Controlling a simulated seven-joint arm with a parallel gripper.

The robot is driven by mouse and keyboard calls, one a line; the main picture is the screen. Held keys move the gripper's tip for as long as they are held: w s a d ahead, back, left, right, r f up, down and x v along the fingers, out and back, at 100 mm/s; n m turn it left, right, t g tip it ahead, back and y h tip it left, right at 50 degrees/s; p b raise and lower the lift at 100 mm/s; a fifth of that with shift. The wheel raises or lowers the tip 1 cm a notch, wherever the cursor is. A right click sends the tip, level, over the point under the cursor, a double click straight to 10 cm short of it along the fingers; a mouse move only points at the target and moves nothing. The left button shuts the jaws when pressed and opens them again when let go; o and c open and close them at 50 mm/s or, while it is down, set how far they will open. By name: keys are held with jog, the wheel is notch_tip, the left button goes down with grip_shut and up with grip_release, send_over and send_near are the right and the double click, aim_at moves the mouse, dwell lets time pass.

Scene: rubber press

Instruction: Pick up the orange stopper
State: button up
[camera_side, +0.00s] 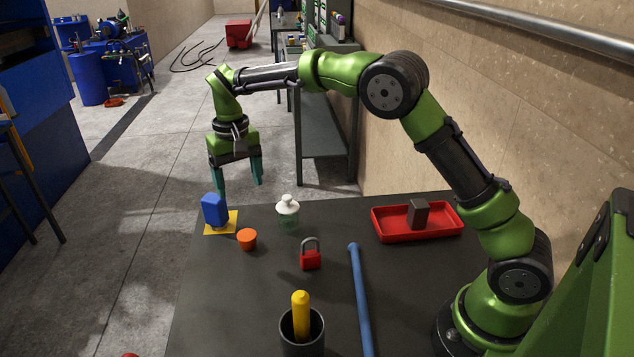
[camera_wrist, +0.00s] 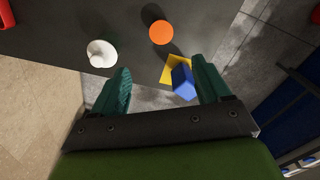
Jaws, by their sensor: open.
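The orange stopper (camera_side: 247,239) stands on the dark table, in front of and to the right of a blue block. In the wrist view the orange stopper (camera_wrist: 161,32) shows as a round disc beyond my fingers, near the top middle. My gripper (camera_side: 238,188) is open and empty, raised above the far edge of the table. In the wrist view my gripper (camera_wrist: 161,88) has its two teal fingers spread wide, and the stopper is not between them.
The blue block (camera_side: 214,210) stands on a yellow square (camera_side: 221,229) by the left edge. A white-capped bottle (camera_side: 288,211) is right of the stopper. A red padlock (camera_side: 310,260), blue rod (camera_side: 360,298), dark cup (camera_side: 302,342) and red tray (camera_side: 388,232) are further right or nearer.

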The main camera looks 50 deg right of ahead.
aim_at(247, 234)
jog(key=f, duration=1.5)
jog(key=shift+s+a+f, duration=0.15)
jog(key=shift+a+f, duration=0.05)
jog(key=shift+f, duration=0.05)
jog(key=c, duration=1.1)
